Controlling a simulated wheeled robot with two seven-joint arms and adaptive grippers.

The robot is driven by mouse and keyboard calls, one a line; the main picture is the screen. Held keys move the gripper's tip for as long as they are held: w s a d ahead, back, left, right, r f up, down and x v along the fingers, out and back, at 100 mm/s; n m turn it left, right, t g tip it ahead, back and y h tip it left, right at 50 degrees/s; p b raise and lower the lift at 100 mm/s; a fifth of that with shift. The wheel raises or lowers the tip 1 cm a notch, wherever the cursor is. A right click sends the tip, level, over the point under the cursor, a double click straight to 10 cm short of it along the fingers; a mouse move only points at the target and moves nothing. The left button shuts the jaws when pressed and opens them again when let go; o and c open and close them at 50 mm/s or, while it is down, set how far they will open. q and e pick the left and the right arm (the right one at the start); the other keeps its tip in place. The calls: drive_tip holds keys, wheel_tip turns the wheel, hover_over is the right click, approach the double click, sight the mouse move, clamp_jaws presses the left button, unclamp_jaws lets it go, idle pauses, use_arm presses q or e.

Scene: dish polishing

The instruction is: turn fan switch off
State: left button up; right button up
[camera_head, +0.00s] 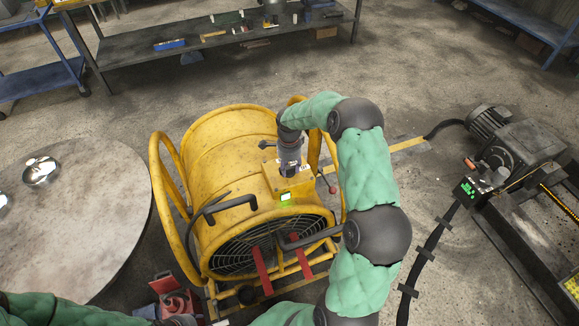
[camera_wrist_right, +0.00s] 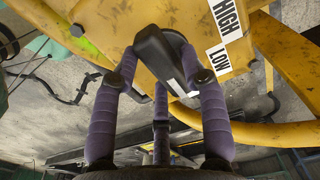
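The yellow drum fan (camera_head: 232,150) stands on the floor in the middle of the head view. Its control box (camera_head: 290,185) has a lit green display (camera_head: 285,197). My right gripper (camera_head: 290,165) points down at this box.
A round table (camera_head: 85,215) with shiny metal dishes (camera_head: 41,171) is at the left. A motor machine (camera_head: 520,150) and its black cable are at the right. A workbench (camera_head: 130,48) with tools is at the back. Yellow tube handles (camera_head: 163,165) flank the fan.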

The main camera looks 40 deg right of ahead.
sight(290, 167)
idle(0.3)
wheel_tip(290, 167, up, 12)
idle(0.6)
idle(0.5)
